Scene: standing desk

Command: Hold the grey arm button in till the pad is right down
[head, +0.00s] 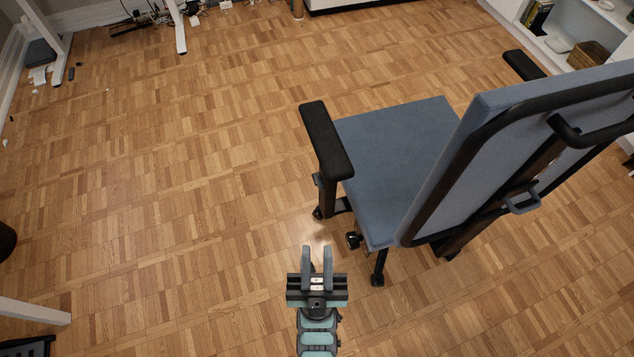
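The office chair (400,165) has a blue-grey seat and stands right of centre, its back toward the lower right. The near arm's black pad (327,142) sits on a dark post above the seat. A small grey piece on the outer side of that post, just below the pad, looks like the arm button (317,180). My gripper (317,252) is below it in the picture, apart from the chair. Its two grey fingers are parallel with a gap between them, and nothing shows in the gap. The height between gripper and button is hard to judge.
The other arm pad (523,65) is at the upper right. Dark chair feet and casters (377,268) lie right of my gripper. White shelves (585,35) stand at the top right, and white desk legs (178,28) at the top left. The wooden floor (170,170) to the left is clear.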

